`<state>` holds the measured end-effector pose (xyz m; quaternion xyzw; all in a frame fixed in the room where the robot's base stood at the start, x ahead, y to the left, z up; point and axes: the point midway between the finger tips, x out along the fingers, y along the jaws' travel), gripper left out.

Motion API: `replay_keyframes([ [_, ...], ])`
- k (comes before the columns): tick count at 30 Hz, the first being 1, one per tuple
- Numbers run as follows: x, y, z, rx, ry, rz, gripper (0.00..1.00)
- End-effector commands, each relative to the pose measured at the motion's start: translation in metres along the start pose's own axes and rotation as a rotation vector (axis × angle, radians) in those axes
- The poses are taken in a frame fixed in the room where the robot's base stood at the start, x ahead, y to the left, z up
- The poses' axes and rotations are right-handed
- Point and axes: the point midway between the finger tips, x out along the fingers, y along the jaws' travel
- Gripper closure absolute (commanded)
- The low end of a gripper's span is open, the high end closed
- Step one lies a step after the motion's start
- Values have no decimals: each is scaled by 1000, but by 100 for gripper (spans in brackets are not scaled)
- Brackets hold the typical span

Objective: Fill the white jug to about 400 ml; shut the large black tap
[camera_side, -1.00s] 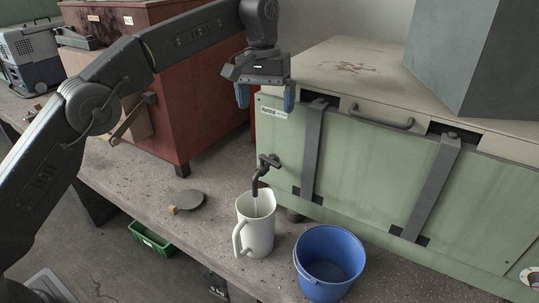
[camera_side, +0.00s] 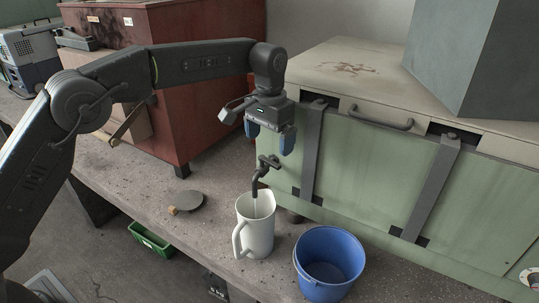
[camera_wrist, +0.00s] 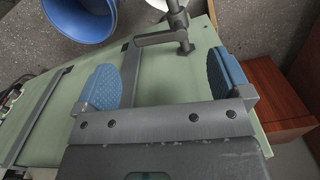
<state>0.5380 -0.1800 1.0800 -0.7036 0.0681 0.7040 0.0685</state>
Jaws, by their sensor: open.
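The white jug (camera_side: 256,228) stands upright on the bench under the spout of the large black tap (camera_side: 261,173). A thin stream runs from the spout into the jug; the level inside cannot be read. The tap comes out of the green chest's front; in the wrist view its dark lever and body (camera_wrist: 165,37) show between my fingers. My gripper (camera_side: 270,138) is open and empty, above the tap and apart from it. Its two blue pads also show in the wrist view (camera_wrist: 163,84).
A blue bucket (camera_side: 329,265) stands just right of the jug. The green chest (camera_side: 375,175) with grey straps rises behind. A round dark disc (camera_side: 187,200) lies on the bench at left, before the red cabinet (camera_side: 205,90). A green crate (camera_side: 151,238) is below.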

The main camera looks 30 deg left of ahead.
Motion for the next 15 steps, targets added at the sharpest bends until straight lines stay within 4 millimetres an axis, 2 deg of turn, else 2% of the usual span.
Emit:
replay_keyframes([
  [3,22,0,0,0,-2,0,4],
  [6,35,0,0,-1,-2,0,4],
  [15,50,0,0,-1,1,0,4],
])
